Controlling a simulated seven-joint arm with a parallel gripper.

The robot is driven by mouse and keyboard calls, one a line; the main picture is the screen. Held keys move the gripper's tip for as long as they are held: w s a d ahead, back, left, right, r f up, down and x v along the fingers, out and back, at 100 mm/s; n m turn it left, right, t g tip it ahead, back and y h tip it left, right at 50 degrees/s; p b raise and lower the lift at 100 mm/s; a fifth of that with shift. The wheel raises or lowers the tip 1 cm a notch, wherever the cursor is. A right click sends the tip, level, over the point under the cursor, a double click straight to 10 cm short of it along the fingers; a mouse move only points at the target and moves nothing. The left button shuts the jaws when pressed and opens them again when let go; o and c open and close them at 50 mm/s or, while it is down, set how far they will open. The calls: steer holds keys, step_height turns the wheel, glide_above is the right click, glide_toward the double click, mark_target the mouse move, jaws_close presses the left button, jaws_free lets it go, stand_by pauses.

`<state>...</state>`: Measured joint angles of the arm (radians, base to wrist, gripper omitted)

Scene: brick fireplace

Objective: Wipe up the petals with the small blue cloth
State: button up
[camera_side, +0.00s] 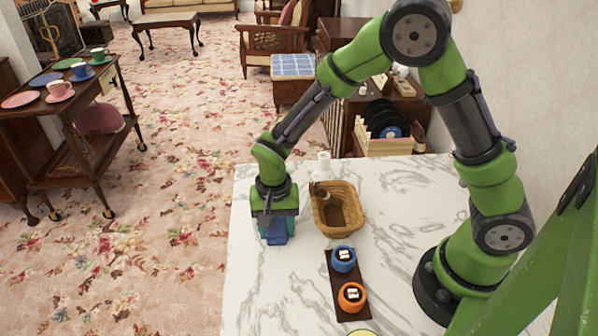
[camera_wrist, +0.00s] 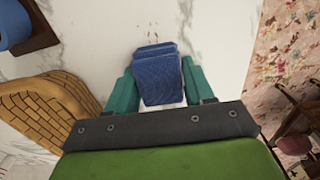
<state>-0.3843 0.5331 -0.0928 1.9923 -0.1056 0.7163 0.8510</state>
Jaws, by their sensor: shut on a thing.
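My gripper (camera_side: 276,218) is low over the left part of the white marble table (camera_side: 400,185), pointing down. Its teal fingers (camera_wrist: 156,88) are shut on the small blue cloth (camera_wrist: 158,72), which looks folded and sticks out past the fingertips. In the side view the cloth (camera_side: 278,238) is a blue patch under the gripper, at or just above the tabletop; I cannot tell if it touches. A few tiny reddish specks, likely the petals (camera_wrist: 151,41), lie on the marble just beyond the cloth in the wrist view. I cannot make them out in the side view.
A wicker basket (camera_side: 352,222) with a brown item inside stands close right of my gripper. A dark tray (camera_side: 334,284) holds a blue cup (camera_side: 343,258) and an orange cup (camera_side: 352,296). The table's left edge is close.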

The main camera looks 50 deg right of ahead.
steer(key=s+a, duration=0.3)
steer(key=shift+s+a, duration=0.25)
steer(key=shift+s, duration=0.05)
steer(key=shift+w+d+r, duration=0.1)
steer(key=shift+w+d, duration=2.45)
steer(key=shift+w, duration=0.05)
steer(key=shift+w+d+f, duration=0.2)
steer(key=shift+d, duration=0.1)
steer(key=shift+a+r, duration=0.15)
steer(key=shift+r, duration=4)
steer(key=shift+s, duration=0.1)
steer(key=shift+a, duration=0.1)
steer(key=s+a+r+n, duration=0.1)
steer(key=s+a+n, duration=0.15)
steer(key=a, duration=0.35)
steer(key=m, duration=0.2)
glide_toward(272, 280)
step_height(272, 280, down, 6)
steer(key=shift+f, duration=0.25)
